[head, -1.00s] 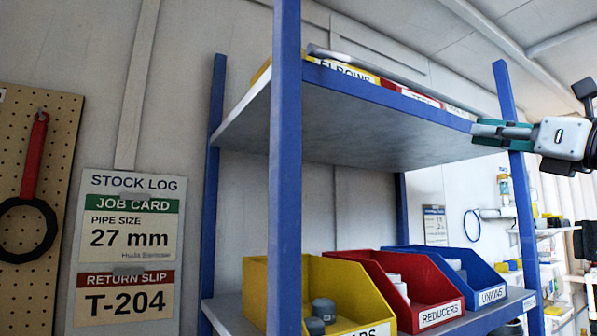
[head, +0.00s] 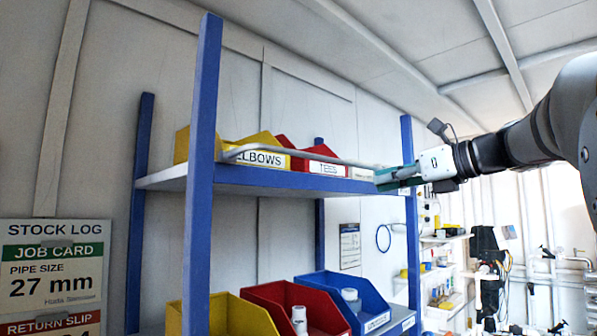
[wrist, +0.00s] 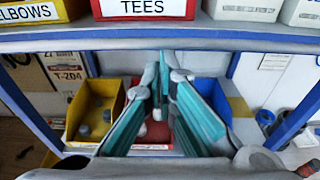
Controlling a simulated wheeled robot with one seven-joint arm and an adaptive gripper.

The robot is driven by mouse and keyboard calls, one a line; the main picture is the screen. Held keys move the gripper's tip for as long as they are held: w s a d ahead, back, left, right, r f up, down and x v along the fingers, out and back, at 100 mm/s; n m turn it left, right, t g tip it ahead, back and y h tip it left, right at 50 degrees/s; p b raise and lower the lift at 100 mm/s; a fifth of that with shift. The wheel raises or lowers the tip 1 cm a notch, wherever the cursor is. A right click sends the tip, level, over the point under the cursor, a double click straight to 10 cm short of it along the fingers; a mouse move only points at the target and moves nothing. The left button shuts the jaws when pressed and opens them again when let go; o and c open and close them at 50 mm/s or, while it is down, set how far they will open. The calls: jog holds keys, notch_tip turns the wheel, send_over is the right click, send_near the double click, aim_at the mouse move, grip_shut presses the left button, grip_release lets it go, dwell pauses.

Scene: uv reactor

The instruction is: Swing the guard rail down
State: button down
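The guard rail (head: 310,158) is a thin grey bar across the front of the upper shelf, in front of the bins. Its left end bends near the front left post, and its right end runs toward my gripper (head: 381,178). My gripper is at the right part of the shelf's front edge, close to that end; I cannot tell whether it touches the rail. In the wrist view, the teal fingers of my gripper (wrist: 170,72) point toward the shelf edge with a gap between them and nothing clearly held. The rail is not clear there.
The upper shelf (head: 270,180) carries a yellow elbows bin (head: 258,158) and a red tees bin (head: 326,169). Yellow, red and blue bins (head: 345,300) stand on the lower shelf. Blue posts (head: 201,200) frame the rack. Open air lies in front of it.

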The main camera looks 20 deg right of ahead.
jog(key=shift+s+r+p, duration=0.1)
jog(key=shift+r+p, duration=0.4)
jog(key=shift+r, duration=0.1)
dwell(0.3)
